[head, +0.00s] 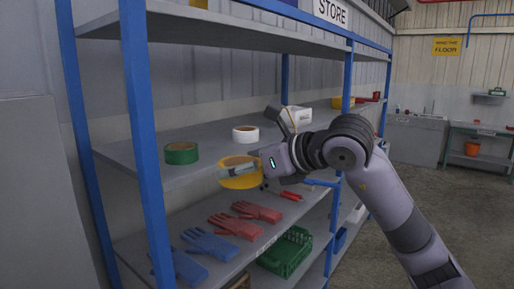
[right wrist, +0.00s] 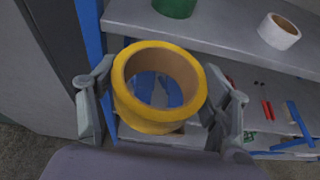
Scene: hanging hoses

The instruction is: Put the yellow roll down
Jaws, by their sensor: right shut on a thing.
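My right gripper (head: 236,171) is shut on the yellow roll (head: 241,183). It holds the roll in the air in front of the shelf unit, near the edge of the middle shelf (head: 205,173). In the right wrist view the yellow roll (right wrist: 146,118) sits between the two fingers of my right gripper (right wrist: 160,108), one finger on each side. Its open brown core faces the camera. The roll appears apart from the shelf boards. My left gripper is not in view.
A green roll (head: 181,153) and a white roll (head: 245,134) lie on the middle shelf, with bare board between them. A white box (head: 297,116) stands further right. Red gloves (head: 256,211), blue gloves (head: 209,241) and a green crate (head: 287,252) are lower. Blue posts (head: 142,130) flank the shelves.

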